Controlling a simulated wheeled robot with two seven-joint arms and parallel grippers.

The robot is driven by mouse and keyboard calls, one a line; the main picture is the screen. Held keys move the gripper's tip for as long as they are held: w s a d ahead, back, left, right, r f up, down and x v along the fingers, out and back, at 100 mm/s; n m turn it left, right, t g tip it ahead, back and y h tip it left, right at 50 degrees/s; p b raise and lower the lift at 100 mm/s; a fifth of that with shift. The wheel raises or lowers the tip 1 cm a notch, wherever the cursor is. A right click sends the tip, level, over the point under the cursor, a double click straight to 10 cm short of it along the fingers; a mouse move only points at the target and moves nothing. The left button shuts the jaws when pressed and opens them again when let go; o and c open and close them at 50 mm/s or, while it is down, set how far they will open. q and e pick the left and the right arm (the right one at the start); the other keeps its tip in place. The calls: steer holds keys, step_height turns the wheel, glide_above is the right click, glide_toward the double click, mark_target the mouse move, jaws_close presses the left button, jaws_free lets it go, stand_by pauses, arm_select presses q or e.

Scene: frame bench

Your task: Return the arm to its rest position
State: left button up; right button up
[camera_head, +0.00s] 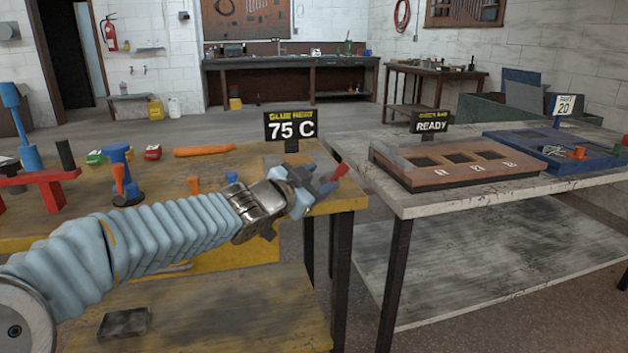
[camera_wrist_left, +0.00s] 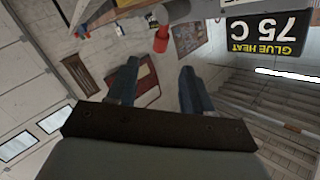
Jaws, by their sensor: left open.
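My left arm reaches in from the left in a pale blue ribbed sleeve, over the yellow-topped bench (camera_head: 240,165). My left gripper (camera_head: 312,183) is at that bench's right end, just below the black "GLUE HEAT 75 C" sign (camera_head: 290,125). In the left wrist view its two blue fingers (camera_wrist_left: 157,88) stand apart with nothing held between them. A red-tipped part (camera_head: 340,172) shows close beside the gripper in the head view; a red cylinder (camera_wrist_left: 161,40) shows beyond the fingers in the wrist view. The sign appears upside down there (camera_wrist_left: 265,35). My right gripper is not in view.
An orange handle-like piece (camera_head: 204,150), a blue clamp-like tool (camera_head: 120,175) and a red stand (camera_head: 40,180) are on the bench. A gap separates it from the pale right table, which bears a brown slotted frame (camera_head: 385,170), a "READY" sign (camera_head: 431,122) and a blue tray (camera_head: 500,139).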

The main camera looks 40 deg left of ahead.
arm_select(q)
steer(key=shift+s, duration=0.5)
